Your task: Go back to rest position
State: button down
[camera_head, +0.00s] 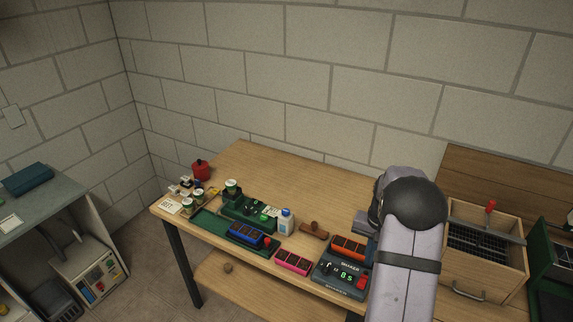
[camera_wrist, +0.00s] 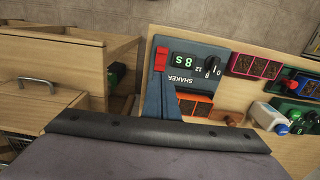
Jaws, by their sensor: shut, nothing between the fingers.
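My gripper (camera_wrist: 155,132) shows in the wrist view as a dark bolted edge across the bottom, with nothing seen held at it. It is shut and empty, and its fingertips cannot be made out clearly. In the head view my arm comes up from the lower right and bends over the right part of the wooden table (camera_head: 300,178), hiding much of the gripper. The shaker (camera_head: 335,284), with a lit green display and a red switch, stands just left of my arm. It also shows in the wrist view (camera_wrist: 187,62). An orange tray (camera_head: 348,247) sits on it.
A pink tray (camera_head: 293,262), blue tray (camera_head: 246,235), white bottle (camera_head: 285,221) and brown stamp-like piece (camera_head: 314,230) lie left of the shaker. A wooden box (camera_head: 485,275) with a drawer stands right of my arm. The table's back is clear.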

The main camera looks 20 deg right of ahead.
jog(key=s+a+f+n+g+y, duration=0.1)
jog(key=s+a+f+n+g, duration=0.15)
jog(key=s+a, duration=1)
jog(key=s+a+r+n, duration=0.4)
jog(key=s+a, duration=0.4)
jog(key=s, duration=0.1)
jog(key=w+a+r+n+t+h+b, duration=0.1)
jog(key=w+a+r+n+t, duration=0.15)
jog(key=a+r, duration=0.2)
notch_tip(320, 180, down, 19)
jog(key=b, duration=1.8)
jog(key=shift+w+a+r, duration=0.2)
jog(key=shift+w+a, duration=0.15)
jog(key=shift+w, duration=0.1)
